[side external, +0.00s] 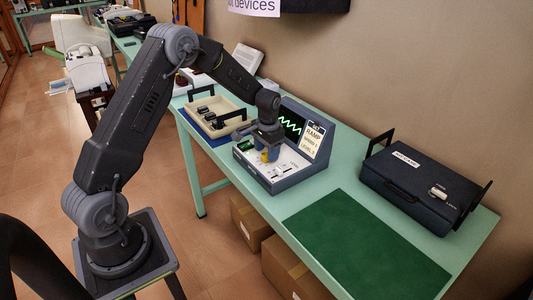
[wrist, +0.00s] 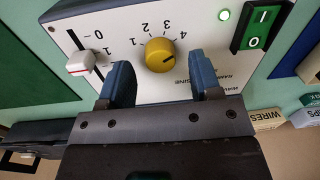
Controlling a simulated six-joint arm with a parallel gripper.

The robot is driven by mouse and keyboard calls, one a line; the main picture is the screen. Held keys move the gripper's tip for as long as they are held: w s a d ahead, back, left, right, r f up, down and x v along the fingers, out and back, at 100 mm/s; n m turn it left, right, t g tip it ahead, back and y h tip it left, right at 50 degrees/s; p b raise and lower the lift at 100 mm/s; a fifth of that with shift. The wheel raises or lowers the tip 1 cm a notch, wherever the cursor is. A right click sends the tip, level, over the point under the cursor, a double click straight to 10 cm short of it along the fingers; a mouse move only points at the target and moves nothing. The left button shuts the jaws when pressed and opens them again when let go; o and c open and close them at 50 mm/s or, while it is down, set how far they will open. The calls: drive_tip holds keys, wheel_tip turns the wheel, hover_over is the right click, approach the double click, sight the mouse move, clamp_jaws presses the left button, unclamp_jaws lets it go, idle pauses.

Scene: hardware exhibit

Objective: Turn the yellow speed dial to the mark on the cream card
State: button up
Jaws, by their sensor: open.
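The yellow speed dial (wrist: 160,55) sits on the white panel of the console (wrist: 110,25), with numbers 1 to 4 around its upper side in the wrist view. A dark pointer line shows on the dial, but its exact setting is hard to tell. My gripper (wrist: 162,74) is open, its two blue fingers apart on either side just short of the dial. In the side view the gripper (side external: 268,152) hangs above the dial (side external: 266,155) and partly hides it. The cream card (side external: 313,140) stands on the console's upright part; RAMP is readable, its smaller lines are unclear.
A white-and-red slider (wrist: 80,63) sits left of the dial, and a green rocker switch (wrist: 262,28) sits right. A waveform screen (side external: 290,124) is beside the card. A cream tray (side external: 232,127), black case (side external: 420,185) and bare green mat (side external: 365,245) flank the console.

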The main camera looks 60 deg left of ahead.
drive_tip(key=shift+f, duration=0.75)
drive_tip(key=shift+c, duration=0.4)
drive_tip(key=c, duration=0.9)
drive_tip(key=shift+o, duration=0.2)
drive_tip(key=shift+n, duration=0.4)
drive_tip(key=n, duration=0.3)
drive_tip(key=shift+a, duration=0.1)
drive_tip(key=shift+n, duration=1.9)
